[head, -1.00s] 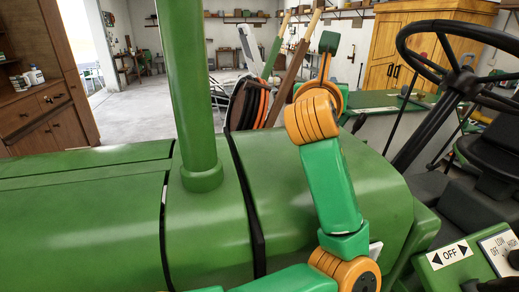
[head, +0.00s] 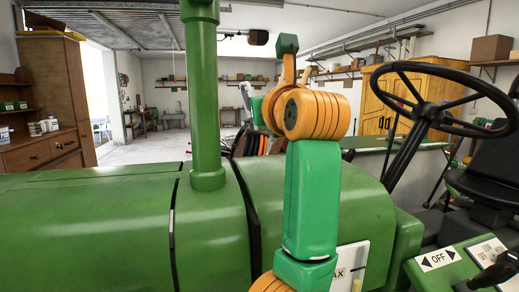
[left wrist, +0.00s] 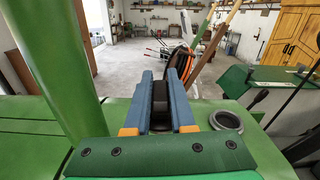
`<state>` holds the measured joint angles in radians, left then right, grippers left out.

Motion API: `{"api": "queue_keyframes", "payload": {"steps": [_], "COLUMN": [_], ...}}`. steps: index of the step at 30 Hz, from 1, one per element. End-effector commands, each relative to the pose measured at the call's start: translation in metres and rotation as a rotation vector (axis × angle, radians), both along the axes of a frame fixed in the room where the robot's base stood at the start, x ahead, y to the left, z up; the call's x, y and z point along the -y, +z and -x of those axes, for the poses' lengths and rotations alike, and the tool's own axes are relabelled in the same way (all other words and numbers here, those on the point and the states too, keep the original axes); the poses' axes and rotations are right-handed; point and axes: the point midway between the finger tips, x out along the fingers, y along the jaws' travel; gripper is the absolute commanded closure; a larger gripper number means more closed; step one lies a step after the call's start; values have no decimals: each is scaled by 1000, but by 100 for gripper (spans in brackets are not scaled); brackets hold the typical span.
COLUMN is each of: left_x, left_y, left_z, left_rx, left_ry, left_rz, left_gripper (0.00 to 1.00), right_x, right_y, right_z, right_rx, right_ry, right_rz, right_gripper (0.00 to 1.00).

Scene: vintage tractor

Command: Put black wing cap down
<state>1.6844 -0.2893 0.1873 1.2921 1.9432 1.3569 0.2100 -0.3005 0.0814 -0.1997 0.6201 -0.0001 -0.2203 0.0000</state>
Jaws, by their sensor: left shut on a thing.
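In the left wrist view my left gripper (left wrist: 162,82) has its blue fingers closed on a black part, the black wing cap (left wrist: 160,103), seen narrow and upright between them. It is held above the green tractor hood (left wrist: 205,103). A round grey open filler neck (left wrist: 226,121) stands on the hood to the right of the fingers. In the head view my green and orange arm rises in front of the hood; the gripper and cap are hidden there. My right gripper is not seen.
A tall green exhaust pipe (head: 207,100) rises from the hood, left of my arm. A black steering wheel (head: 440,95) and control panel (head: 440,262) are at the right. A brown cabinet (head: 50,130) stands at the left; a yellow wardrobe (head: 425,98) is at the back.

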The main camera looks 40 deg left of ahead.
Motion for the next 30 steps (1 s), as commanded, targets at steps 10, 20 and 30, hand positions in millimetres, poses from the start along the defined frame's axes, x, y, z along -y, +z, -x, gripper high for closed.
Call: {"api": "queue_keyframes", "payload": {"steps": [10, 20, 30], "left_x": [-30, -32, -32], "left_y": [-59, -97, -100], "left_z": [-55, -60, -59], "left_rx": [-3, 1, 0], "left_ry": [1, -2, -1], "left_rz": [-3, -2, 0], "left_gripper": [100, 100, 56], "right_x": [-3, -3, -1], "right_y": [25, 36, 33], "right_z": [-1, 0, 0], "right_rx": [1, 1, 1], "right_ry": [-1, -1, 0], "right_rz": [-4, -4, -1], "right_gripper": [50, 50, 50]}}
